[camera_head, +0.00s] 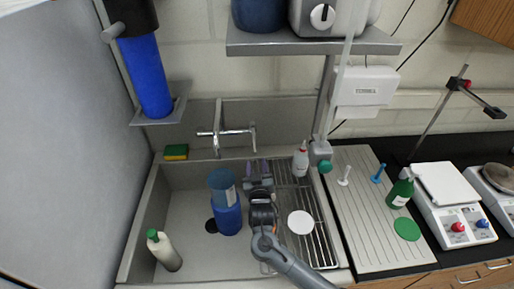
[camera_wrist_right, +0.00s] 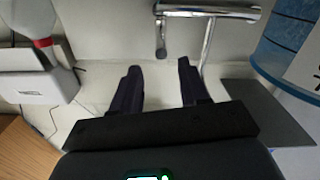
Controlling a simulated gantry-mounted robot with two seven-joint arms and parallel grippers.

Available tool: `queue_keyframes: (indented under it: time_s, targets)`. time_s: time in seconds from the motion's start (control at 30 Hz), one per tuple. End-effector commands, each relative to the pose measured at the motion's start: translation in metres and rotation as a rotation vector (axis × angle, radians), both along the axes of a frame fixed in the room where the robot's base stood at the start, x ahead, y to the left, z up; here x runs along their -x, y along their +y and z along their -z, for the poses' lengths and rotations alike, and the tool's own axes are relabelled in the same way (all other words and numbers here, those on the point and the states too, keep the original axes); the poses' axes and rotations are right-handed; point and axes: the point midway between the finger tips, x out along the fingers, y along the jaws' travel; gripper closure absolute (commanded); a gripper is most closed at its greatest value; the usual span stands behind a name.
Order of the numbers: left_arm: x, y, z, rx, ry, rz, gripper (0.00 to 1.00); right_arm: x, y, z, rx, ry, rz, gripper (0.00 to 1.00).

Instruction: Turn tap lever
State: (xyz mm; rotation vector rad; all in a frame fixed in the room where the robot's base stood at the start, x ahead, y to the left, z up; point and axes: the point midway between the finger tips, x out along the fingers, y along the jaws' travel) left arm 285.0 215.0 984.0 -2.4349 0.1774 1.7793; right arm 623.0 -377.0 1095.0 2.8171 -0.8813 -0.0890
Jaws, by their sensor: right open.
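The chrome tap (camera_head: 228,133) stands at the back of the grey sink, with a horizontal bar and a downturned end at the right. A short part sticks out at its left end; I cannot tell for sure that this is the lever. In the right wrist view the tap (camera_wrist_right: 207,45) shows at the top, beyond the fingers. My right gripper (camera_head: 258,164) is open and empty over the sink, in front of and below the tap's right end, apart from it. Its two dark fingers (camera_wrist_right: 159,67) also show in the right wrist view. My left gripper is not in view.
A blue bottle (camera_head: 228,219) stands in the sink left of my right gripper, and a white bottle with green cap (camera_head: 165,252) at the front left. A red-tipped squeeze bottle (camera_head: 300,160) stands right of the tap. A sponge (camera_head: 176,152) lies on the back rim.

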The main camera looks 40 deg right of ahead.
Motion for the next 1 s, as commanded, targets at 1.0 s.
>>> queue_keyframes:
  time_s: [1.0]
  targets:
    - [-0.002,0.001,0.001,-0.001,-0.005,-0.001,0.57,-0.086,-0.060,-0.001,0.001,-0.002,0.001,0.56]
